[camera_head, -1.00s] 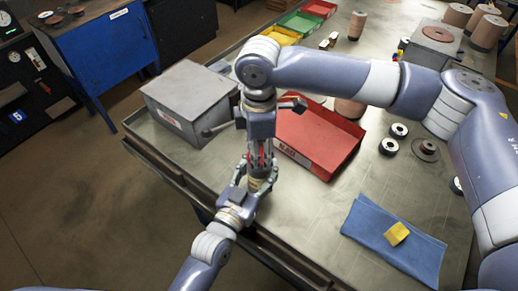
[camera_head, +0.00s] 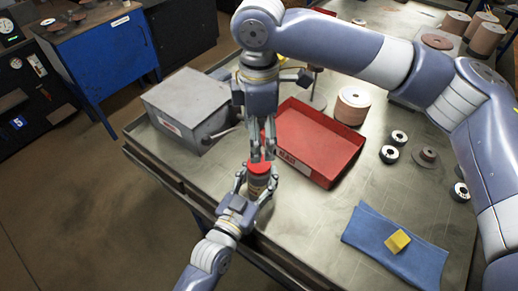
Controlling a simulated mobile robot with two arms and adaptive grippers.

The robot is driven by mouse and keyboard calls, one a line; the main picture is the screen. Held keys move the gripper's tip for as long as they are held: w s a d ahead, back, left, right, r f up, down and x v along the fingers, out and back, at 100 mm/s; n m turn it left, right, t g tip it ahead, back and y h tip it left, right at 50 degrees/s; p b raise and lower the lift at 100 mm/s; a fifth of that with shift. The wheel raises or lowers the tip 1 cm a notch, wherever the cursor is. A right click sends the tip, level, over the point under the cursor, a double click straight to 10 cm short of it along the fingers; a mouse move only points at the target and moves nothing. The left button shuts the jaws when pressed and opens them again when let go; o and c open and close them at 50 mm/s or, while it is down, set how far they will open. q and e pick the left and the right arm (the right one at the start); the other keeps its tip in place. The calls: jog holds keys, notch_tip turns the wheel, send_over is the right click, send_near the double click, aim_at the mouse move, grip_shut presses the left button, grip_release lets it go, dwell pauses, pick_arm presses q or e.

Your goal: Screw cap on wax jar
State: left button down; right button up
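The wax jar (camera_head: 257,186) is upright near the bench's front edge, with the red cap (camera_head: 259,168) on its top. My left gripper (camera_head: 256,190) comes from below and is shut around the jar's sides. Its fingers hide part of the jar wall. My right gripper (camera_head: 262,156) points down from above, with its fingertips right at the cap's far side. A narrow gap shows between its fingers. Whether they touch the cap, or how far they are open, I cannot tell. The cap's threads and seating are not visible.
A red tray (camera_head: 342,168) lies just right of the grippers, and a grey metal box (camera_head: 184,92) stands to the left. A blue cloth (camera_head: 365,230) with a yellow block (camera_head: 397,241) lies front right. Rolls and discs stand at the right.

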notch_tip(320, 180, up, 4)
dwell(0.4)
pick_arm(q)
jog(key=c, duration=0.7)
grip_release()
jog(key=v, duration=1.2)
jog(key=shift+s, duration=0.1)
pick_arm(e)
jog(key=shift+s, duration=0.1)
